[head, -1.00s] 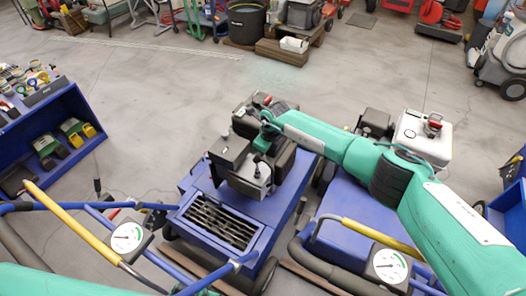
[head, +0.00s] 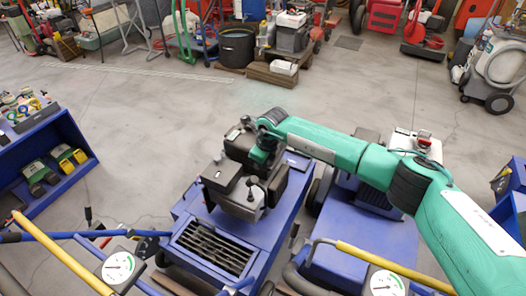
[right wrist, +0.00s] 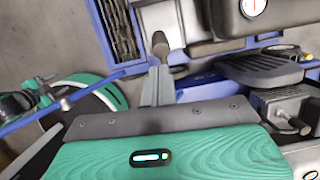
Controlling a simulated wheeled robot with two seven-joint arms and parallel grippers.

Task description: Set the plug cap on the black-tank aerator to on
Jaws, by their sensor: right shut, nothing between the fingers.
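The black-tank aerator is the left of two blue machines, with a dark engine (head: 228,178) on its blue deck (head: 250,222). My right gripper (head: 257,168) points down at the engine's near right side, under the green arm. It is shut and empty. A small dark knob on a stem (head: 252,181) stands beside it in the head view. In the right wrist view a knob (right wrist: 160,45) lies just beyond the grey fingertips (right wrist: 158,72). I cannot tell whether they touch, nor whether the plug cap is seated. My left gripper is not in view.
A second blue aerator with a white tank (head: 405,141) stands close on the right. Handlebars with round gauges (head: 118,268) fill the front. A blue shelf (head: 70,130) stands at the left. Open floor lies beyond the machines.

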